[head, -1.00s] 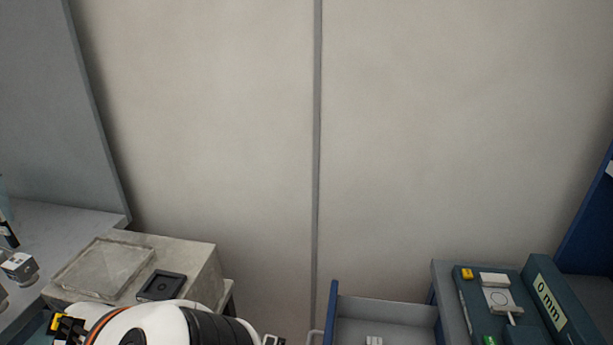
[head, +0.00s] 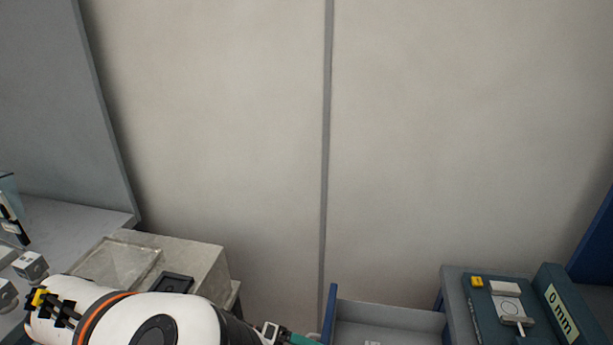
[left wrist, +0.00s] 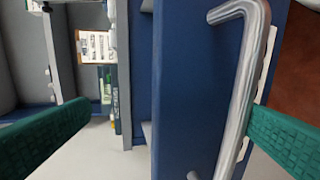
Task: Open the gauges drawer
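A drawer stands pulled out, its blue front (head: 331,312) at the left end and its grey inside (head: 390,318) showing in the head view. In the left wrist view, the blue front (left wrist: 187,85) carries a silver bar handle (left wrist: 240,95). My left gripper (left wrist: 165,135) is open, its green fingers wide apart. The handle appears between them, close to the right finger; I cannot tell whether they touch. In the head view, one green finger (head: 301,340) shows at the bottom edge beside the drawer front. My right gripper is not in view. No drawer label is readable.
A grey cabinet top (head: 455,287) right of the drawer bears a gauge set and a "0 mm" block (head: 560,305). A stone-like block (head: 205,262) and a black square piece (head: 172,283) lie behind my left arm. A pale wall closes the back.

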